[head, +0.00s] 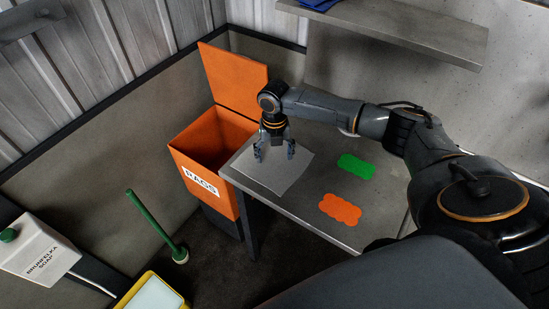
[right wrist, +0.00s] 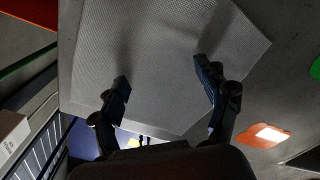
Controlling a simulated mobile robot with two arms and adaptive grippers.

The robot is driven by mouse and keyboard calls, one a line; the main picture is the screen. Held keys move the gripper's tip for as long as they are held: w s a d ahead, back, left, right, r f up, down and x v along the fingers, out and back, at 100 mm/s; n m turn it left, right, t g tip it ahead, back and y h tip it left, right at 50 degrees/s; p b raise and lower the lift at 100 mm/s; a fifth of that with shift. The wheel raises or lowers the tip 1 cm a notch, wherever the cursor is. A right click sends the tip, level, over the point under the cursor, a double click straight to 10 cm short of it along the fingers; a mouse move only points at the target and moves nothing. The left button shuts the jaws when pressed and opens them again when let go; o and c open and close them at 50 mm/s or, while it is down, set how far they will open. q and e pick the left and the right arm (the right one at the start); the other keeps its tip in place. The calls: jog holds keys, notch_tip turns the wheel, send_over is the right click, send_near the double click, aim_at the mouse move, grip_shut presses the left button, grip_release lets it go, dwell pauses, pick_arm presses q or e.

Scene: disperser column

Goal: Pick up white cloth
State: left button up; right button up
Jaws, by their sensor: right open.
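The white cloth (head: 290,173) lies flat on the left end of the grey table, near its edge beside the orange bin. My right gripper (head: 274,152) is above the cloth, pointing down, with its fingers apart and nothing between them. In the right wrist view the cloth (right wrist: 160,65) fills the middle, and the two fingers of my right gripper (right wrist: 165,80) are spread in front of it. Whether the fingertips touch the cloth is hard to tell. My left gripper is not in view.
An open orange bin (head: 205,150) labelled RAGS stands left of the table. A green sponge-shaped piece (head: 356,166) and an orange one (head: 340,209) lie on the table (head: 315,225). A shelf (head: 410,30) hangs above. A green-handled tool (head: 157,225) and soap container (head: 38,248) are at lower left.

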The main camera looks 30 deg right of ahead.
jog(key=shift+s, duration=0.2)
jog(key=c, duration=0.8)
jog(key=shift+s+f, duration=0.15)
jog(key=shift+f, duration=0.05)
grip_shut()
notch_tip(320, 180, up, 21)
jog(key=p, duration=1.5)
jog(key=shift+w+r, duration=0.15)
jog(key=shift+w, duration=0.2)
